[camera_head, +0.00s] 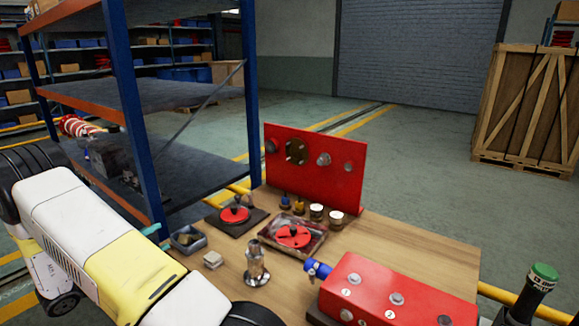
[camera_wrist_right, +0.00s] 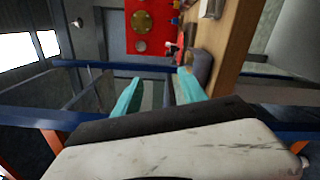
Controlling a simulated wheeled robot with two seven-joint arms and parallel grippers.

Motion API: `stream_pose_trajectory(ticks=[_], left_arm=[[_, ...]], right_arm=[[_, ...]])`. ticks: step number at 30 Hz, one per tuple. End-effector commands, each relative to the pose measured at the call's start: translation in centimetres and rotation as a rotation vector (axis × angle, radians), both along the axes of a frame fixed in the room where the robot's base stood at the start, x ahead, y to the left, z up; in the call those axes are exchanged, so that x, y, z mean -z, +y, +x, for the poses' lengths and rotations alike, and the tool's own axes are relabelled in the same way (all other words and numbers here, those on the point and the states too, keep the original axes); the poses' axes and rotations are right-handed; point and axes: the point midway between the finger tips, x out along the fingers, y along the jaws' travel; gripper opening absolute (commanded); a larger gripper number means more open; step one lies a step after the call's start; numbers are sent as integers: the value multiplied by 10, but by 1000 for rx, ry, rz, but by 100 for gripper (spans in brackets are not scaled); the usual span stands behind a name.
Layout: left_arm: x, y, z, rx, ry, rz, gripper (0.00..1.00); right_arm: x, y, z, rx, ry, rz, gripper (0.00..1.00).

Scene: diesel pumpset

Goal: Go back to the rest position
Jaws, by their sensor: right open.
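My right gripper (camera_head: 152,230) is mostly hidden behind my white and yellow arm in the head view. Only a bit of teal finger shows, left of the wooden table (camera_head: 400,234) and near a small grey bin (camera_head: 187,239). In the right wrist view, its two teal fingers (camera_wrist_right: 158,77) are apart with nothing held between them. The table edge also shows there (camera_wrist_right: 235,50), to the right of the fingers. I do not see my left gripper in either view.
A blue and orange shelf rack (camera_head: 140,130) stands close behind my arm. The table bears a red upright panel (camera_head: 335,180), a red block (camera_head: 385,290), a metal part (camera_head: 256,265) and red discs on trays. A wooden crate (camera_head: 525,110) stands far right; floor behind the table is clear.

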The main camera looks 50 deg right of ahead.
Motion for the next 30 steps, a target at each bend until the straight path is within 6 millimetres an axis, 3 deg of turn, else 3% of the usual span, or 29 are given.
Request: stream_pose_trajectory(ticks=[12, 17, 20, 24, 27, 30], left_arm=[[0, 0, 0, 0, 0, 0, 65], [0, 0, 0, 0, 0, 0, 65], [0, 0, 0, 0, 0, 0, 65], [0, 0, 0, 0, 0, 0, 65], [0, 0, 0, 0, 0, 0, 65], [0, 0, 0, 0, 0, 0, 65]], right_arm=[[0, -1, 1, -2, -4, 3, 49], [-12, -5, 22, -76, -124, 106, 49], [-30, -5, 54, -186, -300, 267, 49], [-73, 10, 99, -367, -577, 571, 49], [-109, 31, 118, -477, -731, 798, 49], [-149, 57, 122, -569, -841, 1026, 49]])
